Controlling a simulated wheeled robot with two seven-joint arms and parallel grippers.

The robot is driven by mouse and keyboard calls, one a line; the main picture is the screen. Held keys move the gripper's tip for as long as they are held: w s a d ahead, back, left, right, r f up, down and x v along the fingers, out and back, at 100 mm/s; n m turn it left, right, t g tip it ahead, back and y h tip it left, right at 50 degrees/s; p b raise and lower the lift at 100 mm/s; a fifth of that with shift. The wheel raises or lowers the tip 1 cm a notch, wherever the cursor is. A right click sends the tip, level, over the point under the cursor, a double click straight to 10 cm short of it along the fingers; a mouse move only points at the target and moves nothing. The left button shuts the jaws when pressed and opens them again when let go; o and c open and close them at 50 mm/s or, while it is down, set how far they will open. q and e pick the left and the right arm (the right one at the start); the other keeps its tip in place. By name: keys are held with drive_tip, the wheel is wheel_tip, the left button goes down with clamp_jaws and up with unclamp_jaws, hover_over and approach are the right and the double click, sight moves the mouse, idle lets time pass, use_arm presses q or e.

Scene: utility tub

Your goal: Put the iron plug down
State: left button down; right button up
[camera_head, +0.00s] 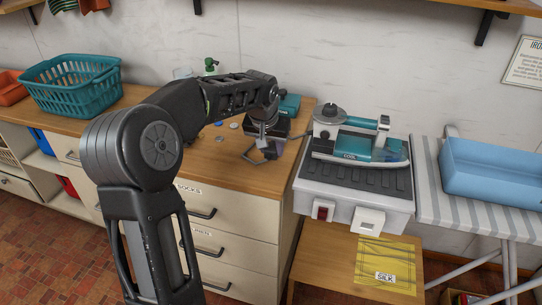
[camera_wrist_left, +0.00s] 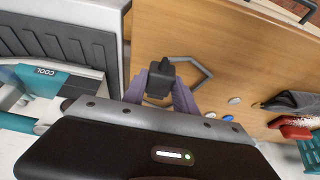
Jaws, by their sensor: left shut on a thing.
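The iron plug (camera_wrist_left: 160,80) is a small dark block, held between the two grey-purple fingers of my left gripper (camera_wrist_left: 162,88). In the head view my left gripper (camera_head: 264,147) is low over the right part of the wooden counter (camera_head: 215,160), and the plug cannot be made out there. A grey hexagonal outline (camera_wrist_left: 205,72) on the counter lies behind the plug in the wrist view. I cannot tell whether the plug touches the counter. The teal and white iron (camera_head: 365,146), marked COOL, rests on a pale ironing station (camera_head: 308,195). My right gripper is not in view.
The station stands just right of the counter, with a striped ironing board (camera_head: 432,190) and blue tub (camera_head: 492,172) beyond. A teal basket (camera_head: 72,88) is at the back left. Small discs (camera_wrist_left: 234,101) lie on the counter. A yellow SILK packet (camera_head: 388,258) lies lower down.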

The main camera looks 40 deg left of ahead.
sight(270, 151)
use_arm(q)
drive_tip(key=shift+f, duration=1.65)
drive_tip(key=shift+f, duration=0.15)
drive_tip(key=c, duration=1)
unclamp_jaws()
drive_tip(key=shift+o, duration=0.2)
drive_tip(key=shift+r, duration=0.2)
drive_tip(key=v, duration=1.2)
